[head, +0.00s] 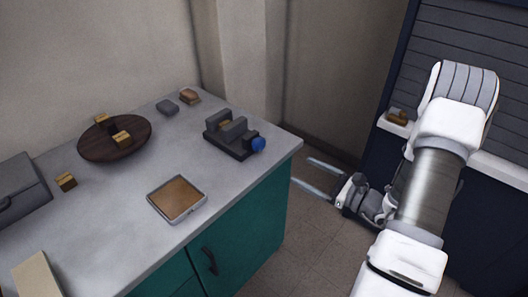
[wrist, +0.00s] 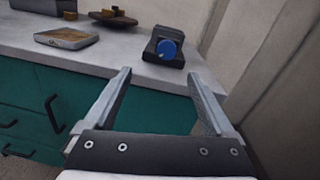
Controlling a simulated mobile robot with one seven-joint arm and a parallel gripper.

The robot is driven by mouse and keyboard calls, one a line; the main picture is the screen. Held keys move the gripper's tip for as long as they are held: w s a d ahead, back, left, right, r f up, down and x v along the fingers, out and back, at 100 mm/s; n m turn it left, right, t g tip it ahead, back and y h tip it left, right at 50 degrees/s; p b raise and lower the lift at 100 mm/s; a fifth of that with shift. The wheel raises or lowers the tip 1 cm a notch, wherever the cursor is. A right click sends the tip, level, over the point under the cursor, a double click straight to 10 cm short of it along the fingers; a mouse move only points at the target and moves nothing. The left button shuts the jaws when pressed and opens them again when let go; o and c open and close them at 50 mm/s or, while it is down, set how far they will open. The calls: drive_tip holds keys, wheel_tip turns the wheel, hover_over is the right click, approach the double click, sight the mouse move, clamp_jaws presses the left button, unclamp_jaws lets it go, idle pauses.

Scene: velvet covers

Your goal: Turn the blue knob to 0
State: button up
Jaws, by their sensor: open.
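The blue knob (head: 258,144) is on the right end of a dark vise-like device (head: 228,136) near the right corner of the counter. In the wrist view the blue knob (wrist: 167,49) faces me, with a thin pale line across its face; I cannot read any marks. The device body (wrist: 157,36) shows behind it. My gripper (head: 312,174) is open and empty, to the right of the counter edge and apart from the knob. In the wrist view my gripper (wrist: 158,75) has its fingers spread, with the knob beyond them, between their tips.
The grey counter (head: 120,220) has teal cabinets below. A square tray (head: 176,212), a round dark board (head: 90,150) with wooden blocks, a loose block (head: 66,181) and a grey case (head: 22,188) stand on it. A white ledge (head: 500,168) is at right. Open floor lies between.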

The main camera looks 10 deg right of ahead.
sight(262, 146)
drive_tip(key=shift+m+t+h, duration=0.3)
drive_tip(key=shift+m+t, duration=0.1)
drive_tip(key=shift+m, duration=0.1)
drive_tip(key=x, duration=0.5)
drive_tip(key=b+x, duration=0.1)
drive_tip(key=x, duration=0.5)
drive_tip(key=f+x, duration=0.1)
drive_tip(key=x, duration=0.5)
drive_tip(key=shift+w+d+f, duration=0.15)
drive_tip(key=shift+w+d, duration=0.05)
drive_tip(key=shift+d, duration=0.2)
drive_tip(key=c, duration=1.4)
drive_tip(key=shift+o, duration=0.2)
